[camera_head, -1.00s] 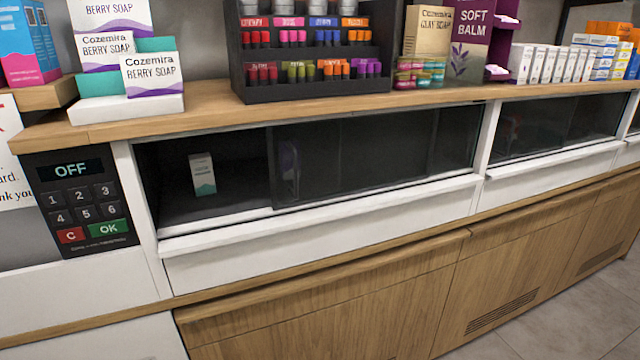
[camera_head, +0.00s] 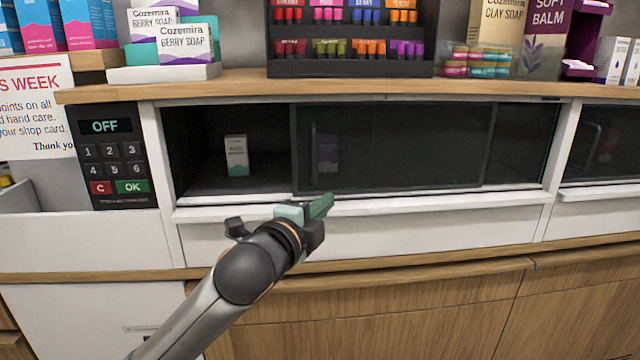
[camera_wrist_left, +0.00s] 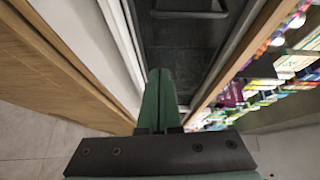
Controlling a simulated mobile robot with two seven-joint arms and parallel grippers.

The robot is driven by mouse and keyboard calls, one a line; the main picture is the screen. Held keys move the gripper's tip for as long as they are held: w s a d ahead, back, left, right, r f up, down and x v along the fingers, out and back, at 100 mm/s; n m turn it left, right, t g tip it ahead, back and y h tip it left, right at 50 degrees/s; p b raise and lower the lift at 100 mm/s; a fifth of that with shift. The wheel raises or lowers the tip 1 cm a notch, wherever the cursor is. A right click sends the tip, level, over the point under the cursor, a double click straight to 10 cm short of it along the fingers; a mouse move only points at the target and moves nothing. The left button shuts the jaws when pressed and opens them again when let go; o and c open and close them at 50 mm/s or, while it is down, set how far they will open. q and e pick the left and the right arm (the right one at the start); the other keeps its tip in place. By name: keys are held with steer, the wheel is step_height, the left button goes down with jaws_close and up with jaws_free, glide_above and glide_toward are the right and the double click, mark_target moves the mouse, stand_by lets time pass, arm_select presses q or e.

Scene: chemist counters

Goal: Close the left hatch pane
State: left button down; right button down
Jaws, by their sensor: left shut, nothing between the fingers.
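The left hatch pane (camera_head: 390,147) is a dark glass sliding pane with a vertical handle (camera_head: 313,152) near its left edge. It stands slid to the right, so the left part of the hatch opening (camera_head: 205,150) is open. A small white and teal box (camera_head: 236,155) stands inside that opening. My left gripper (camera_head: 320,206) is in front of the sill, just below the pane's lower left corner, with its green fingers shut and empty. The fingers also show in the left wrist view (camera_wrist_left: 158,98), pointing toward the hatch. My right gripper is not in view.
A white sill (camera_head: 450,203) runs below the hatch. A wooden counter (camera_head: 240,85) above carries soap boxes (camera_head: 185,45) and a dark display rack (camera_head: 350,68). A keypad (camera_head: 112,160) reading OFF is left of the hatch. Wooden cabinet fronts (camera_head: 420,310) are below.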

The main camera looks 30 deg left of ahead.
mark_target(319, 170)
arm_select(q)
steer(key=w+a+r, duration=0.1)
steer(key=w+r, duration=0.2)
steer(key=w, duration=0.7)
steer(key=shift+m+t, duration=0.3)
steer(key=a, duration=0.1)
steer(key=s+a, duration=0.2)
steer(key=a, duration=0.1)
steer(key=shift+s+f, duration=0.1)
steer(key=shift+f, duration=0.1)
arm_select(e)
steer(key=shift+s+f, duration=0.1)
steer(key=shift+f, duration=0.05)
